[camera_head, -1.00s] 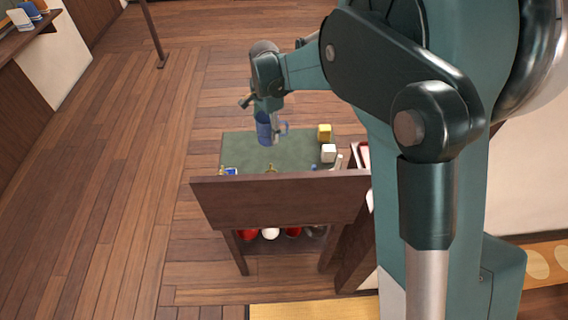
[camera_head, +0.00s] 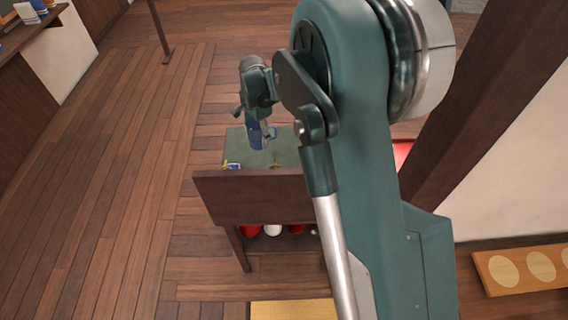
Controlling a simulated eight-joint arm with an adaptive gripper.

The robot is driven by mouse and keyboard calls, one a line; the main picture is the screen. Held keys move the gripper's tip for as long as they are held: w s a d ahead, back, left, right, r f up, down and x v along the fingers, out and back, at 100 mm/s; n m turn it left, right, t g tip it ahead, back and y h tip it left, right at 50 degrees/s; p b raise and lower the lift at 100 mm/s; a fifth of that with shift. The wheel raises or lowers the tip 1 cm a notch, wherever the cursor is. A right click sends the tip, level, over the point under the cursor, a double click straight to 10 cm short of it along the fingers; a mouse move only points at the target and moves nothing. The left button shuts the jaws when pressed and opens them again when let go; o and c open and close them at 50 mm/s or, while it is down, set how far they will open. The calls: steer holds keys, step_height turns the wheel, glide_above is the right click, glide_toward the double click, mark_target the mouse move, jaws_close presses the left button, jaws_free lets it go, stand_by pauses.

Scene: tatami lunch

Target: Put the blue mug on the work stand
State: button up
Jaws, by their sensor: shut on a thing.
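The blue mug (camera_head: 254,138) hangs in my gripper (camera_head: 265,136), which is shut on it. The mug shows as a small dark blue shape below the wrist, partly covered by the fingers. In the picture, mug and gripper overlap the green top (camera_head: 286,156) of a dark wooden stand; I cannot tell whether the mug touches it. I cannot tell for sure that this is the work stand. My arm hides the right part of the stand.
A raised brown panel (camera_head: 250,198) runs along the stand's near edge. Red and white round things (camera_head: 272,230) sit on a lower shelf. Open wooden floor (camera_head: 110,200) lies to the left.

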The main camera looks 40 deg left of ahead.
steer(key=shift+f, duration=0.15)
steer(key=shift+f, duration=2.95)
steer(key=shift+f, duration=0.15)
steer(key=shift+f+b, duration=0.3)
steer(key=shift+f, duration=1.45)
steer(key=shift+f, duration=0.2)
steer(key=o, duration=1)
steer(key=shift+c, duration=0.2)
steer(key=shift+r, duration=0.15)
step_height(320, 180, up, 12)
steer(key=shift+r+p, duration=0.1)
steer(key=shift+p, duration=0.25)
